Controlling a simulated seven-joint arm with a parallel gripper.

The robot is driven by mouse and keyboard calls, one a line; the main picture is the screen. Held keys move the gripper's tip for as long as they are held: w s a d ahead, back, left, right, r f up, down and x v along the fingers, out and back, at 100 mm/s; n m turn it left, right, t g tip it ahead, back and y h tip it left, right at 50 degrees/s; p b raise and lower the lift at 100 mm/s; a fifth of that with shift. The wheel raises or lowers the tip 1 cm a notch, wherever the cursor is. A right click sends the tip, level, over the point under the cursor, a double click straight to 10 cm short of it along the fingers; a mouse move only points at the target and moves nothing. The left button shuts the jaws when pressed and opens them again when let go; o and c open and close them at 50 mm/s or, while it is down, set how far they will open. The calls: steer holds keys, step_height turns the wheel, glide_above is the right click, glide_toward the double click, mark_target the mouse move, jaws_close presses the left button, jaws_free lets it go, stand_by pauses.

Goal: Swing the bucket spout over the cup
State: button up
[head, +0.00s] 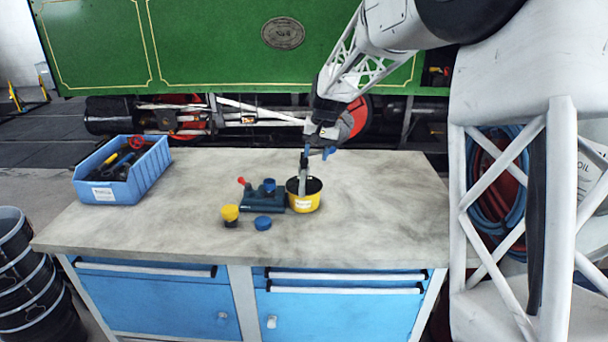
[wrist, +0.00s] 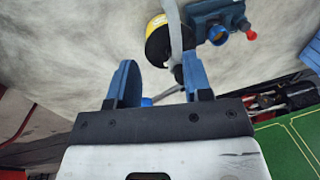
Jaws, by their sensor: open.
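A yellow bucket (head: 305,203) with a black inside stands on the workbench right of its middle. It also shows at the top of the wrist view (wrist: 155,24). A grey upright strip (head: 303,183), perhaps its spout, rises from the bucket; in the wrist view the strip (wrist: 175,35) runs toward a thin rod with a blue end (wrist: 147,101) near my fingers. My gripper (head: 318,152) is open above the bucket, its blue fingers apart (wrist: 158,70). I see no hold on the strip or rod. I cannot tell which thing is the cup.
A blue device with a red knob (head: 262,201) stands left of the bucket. A yellow-topped piece (head: 230,212) and a blue cap (head: 263,223) lie in front. A blue tool crate (head: 150,170) is at the left.

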mark_target(303, 176)
steer(key=w, duration=0.1)
steer(key=w+a+f, duration=0.2)
steer(key=shift+w+a+f, duration=0.15)
steer(key=shift+w, duration=0.2)
steer(key=shift+f, duration=0.15)
steer(key=shift+a+f, duration=0.25)
steer(key=shift+f, duration=1)
steer(key=shift+a+f, duration=0.25)
steer(key=shift+f, duration=0.95)
steer(key=shift+a+f, duration=0.25)
steer(key=shift+f, duration=1)
jaws_close()
